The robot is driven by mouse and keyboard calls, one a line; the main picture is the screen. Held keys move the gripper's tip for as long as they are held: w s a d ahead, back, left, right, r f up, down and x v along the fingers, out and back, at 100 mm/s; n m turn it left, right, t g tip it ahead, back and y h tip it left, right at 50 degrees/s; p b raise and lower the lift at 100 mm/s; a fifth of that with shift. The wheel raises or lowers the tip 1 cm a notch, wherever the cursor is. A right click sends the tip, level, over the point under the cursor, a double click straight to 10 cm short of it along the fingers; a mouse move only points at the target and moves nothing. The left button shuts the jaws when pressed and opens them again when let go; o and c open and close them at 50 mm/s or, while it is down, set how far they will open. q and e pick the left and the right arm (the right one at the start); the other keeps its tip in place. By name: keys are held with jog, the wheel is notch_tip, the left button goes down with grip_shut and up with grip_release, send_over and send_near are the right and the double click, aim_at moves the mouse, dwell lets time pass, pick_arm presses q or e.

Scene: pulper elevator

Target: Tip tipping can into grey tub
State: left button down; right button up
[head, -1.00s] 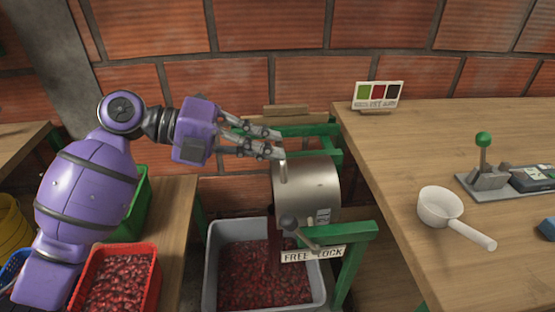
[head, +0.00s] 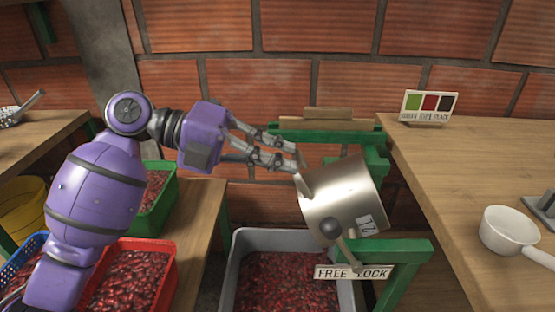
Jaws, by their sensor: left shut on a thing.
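The tipping can (head: 342,198) is a shiny metal drum hung in a green frame (head: 407,250). It lies tilted, with its left end over the grey tub (head: 237,255). The tub stands below on the floor and holds many red cherries. My left gripper (head: 296,164) is at the can's upper left edge, shut on the can's handle (head: 304,178). A lever with a round grey knob (head: 331,228) sits at the can's front, above a "FREE LOCK" plate (head: 352,272). The can's mouth and inside are hidden. My right gripper is out of view.
A red crate (head: 172,262) of cherries and a green crate (head: 172,190) stand on the left bench. The wooden table (head: 450,180) at right carries a colour card (head: 429,105) and a white scoop (head: 505,228). A brick wall closes the back.

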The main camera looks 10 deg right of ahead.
pick_arm(q)
jog(key=f, duration=0.2)
jog(key=shift+s+f+y, duration=0.25)
jog(key=shift+f+y, duration=0.05)
jog(key=shift+f, duration=0.1)
jog(key=c, duration=1.9)
grip_release()
jog(key=shift+w+a+f, duration=0.1)
jog(key=shift+o, duration=0.2)
jog(key=shift+d, duration=0.35)
jog(key=v, duration=1.2)
jog(key=shift+w+r, duration=0.15)
jog(key=shift+r, duration=0.35)
